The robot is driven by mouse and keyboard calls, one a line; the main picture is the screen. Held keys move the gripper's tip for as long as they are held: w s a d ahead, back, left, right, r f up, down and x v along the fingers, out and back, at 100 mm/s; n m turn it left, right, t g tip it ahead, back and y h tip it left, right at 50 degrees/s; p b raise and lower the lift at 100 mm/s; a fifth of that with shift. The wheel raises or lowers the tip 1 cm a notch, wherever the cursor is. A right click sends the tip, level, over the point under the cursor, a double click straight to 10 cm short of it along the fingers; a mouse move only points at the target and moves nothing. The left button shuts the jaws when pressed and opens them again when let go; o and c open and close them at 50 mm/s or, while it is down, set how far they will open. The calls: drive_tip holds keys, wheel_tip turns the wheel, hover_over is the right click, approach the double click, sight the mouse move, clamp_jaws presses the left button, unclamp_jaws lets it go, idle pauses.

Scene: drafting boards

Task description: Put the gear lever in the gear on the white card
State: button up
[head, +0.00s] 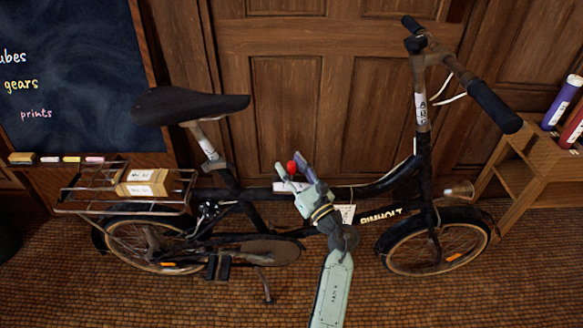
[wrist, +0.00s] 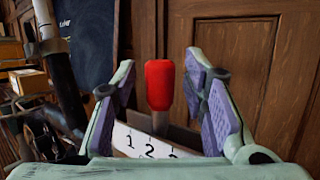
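The gear lever has a red knob (head: 293,167) on a grey stalk and stands on the bicycle's frame; in the wrist view the knob (wrist: 160,84) stands upright. A white number plate (wrist: 150,144) at its foot shows 1, 2 and part of another figure; the stalk meets it near the 2. My gripper (head: 292,170) is open, with its purple-padded fingers (wrist: 167,95) on either side of the knob in the picture and no visible contact. A white card (head: 347,213) hangs on the frame by my wrist, partly hidden; its writing is too small to read.
The bicycle's black saddle (head: 190,104) is at left and its handlebar (head: 493,106) at right. A box (head: 142,183) sits on the rear rack. A chalkboard (head: 75,80) is at left, a wooden shelf (head: 530,175) with tubes at right, and a panelled wall behind.

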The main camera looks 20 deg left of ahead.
drive_tip(key=v, duration=1.2)
